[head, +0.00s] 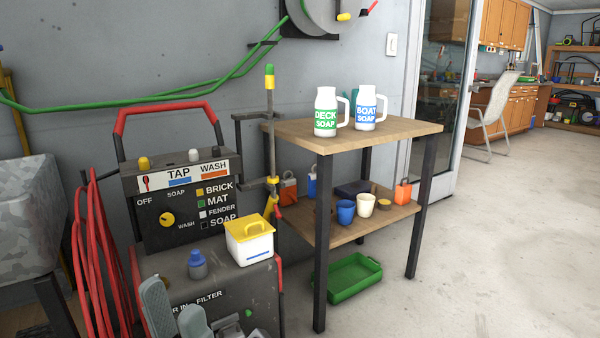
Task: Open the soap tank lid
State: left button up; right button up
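The soap tank (252,250) is a small white box with a blue line on its front, standing at the right end of the washer machine's lower deck. Its yellow lid (249,228) has a raised handle loop and lies closed on top. My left gripper (171,297) is at the bottom edge, in front of the machine, below and to the left of the tank. Its two grey fingers stand apart with nothing seen between them, and it does not touch the lid. My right gripper is not in view.
The washer panel (185,200) has a yellow knob and a red frame bar. A blue-capped filler (197,265) stands left of the tank. A clamp post (270,150) rises behind it. A wooden table (400,135) with two soap jugs stands right. Red hoses hang left.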

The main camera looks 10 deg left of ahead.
aim_at(248, 221)
jog(key=i+l+u, duration=0.15)
jog(key=i+u, duration=0.3)
jog(key=i+l+u, duration=0.45)
jog(key=i+j, duration=0.05)
jog(key=i, duration=0.05)
